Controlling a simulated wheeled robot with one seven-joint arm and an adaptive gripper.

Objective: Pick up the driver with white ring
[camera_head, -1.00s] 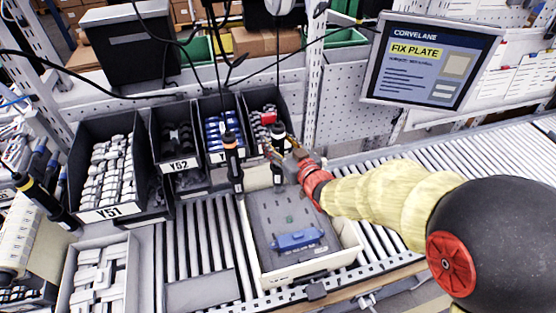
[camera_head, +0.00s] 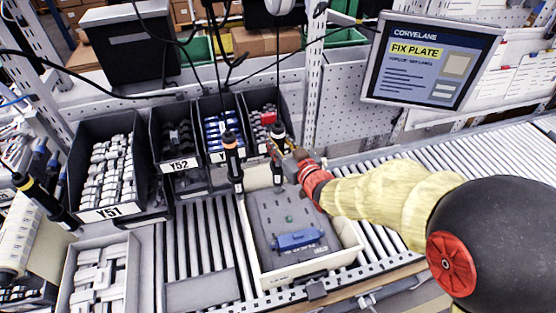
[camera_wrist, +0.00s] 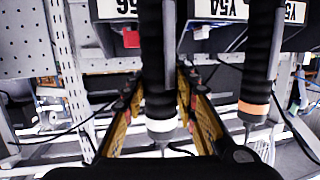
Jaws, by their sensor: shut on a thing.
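The driver with the white ring (camera_wrist: 160,85) hangs upright in the middle of the wrist view. Its black ribbed handle ends in a white ring (camera_wrist: 161,127). In the head view this driver (camera_head: 278,131) hangs above the back edge of the tray. My gripper (camera_head: 274,146) reaches it from the right and is shut on its handle. In the wrist view the two yellow-and-black fingers (camera_wrist: 157,92) stand on either side of the handle, which hides part of the contact. A second driver with an orange ring (camera_head: 232,160) hangs just to the left, apart from my gripper.
A white tray (camera_head: 256,268) with a grey insert and a blue part (camera_head: 298,240) stands on the roller conveyor below. Black bins (camera_head: 107,160) of parts line the back left. A screen (camera_head: 430,62) stands at the back right. Rollers to the right are clear.

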